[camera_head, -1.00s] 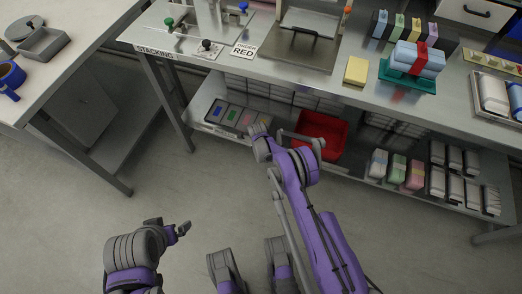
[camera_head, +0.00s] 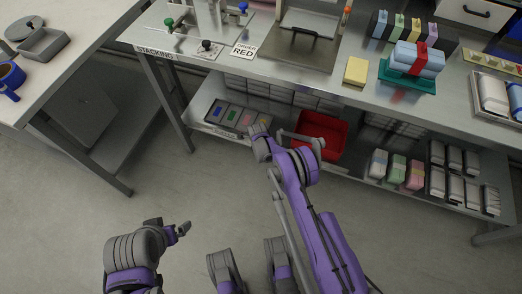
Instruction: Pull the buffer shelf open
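The lower shelf (camera_head: 210,134) under the steel table is the likely buffer shelf; it carries packs, cards and a red bin. A grey bar (camera_head: 300,137) crosses in front of the bin, partly hidden by my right arm; I cannot tell whether it is a handle. My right gripper (camera_head: 262,137) is at the shelf's front edge, left of this bar. Its fingers are too small and overlapped to read, and contact is unclear. My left gripper (camera_head: 182,229) is low at left over the floor, away from the shelf; its opening is unclear.
The red bin (camera_head: 321,132) sits behind my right arm. A tray of coloured cards (camera_head: 238,117) is left of it, and wrapped packs (camera_head: 397,168) stand right. The table top (camera_head: 215,62) overhangs the shelf. The floor (camera_head: 70,225) in front is clear.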

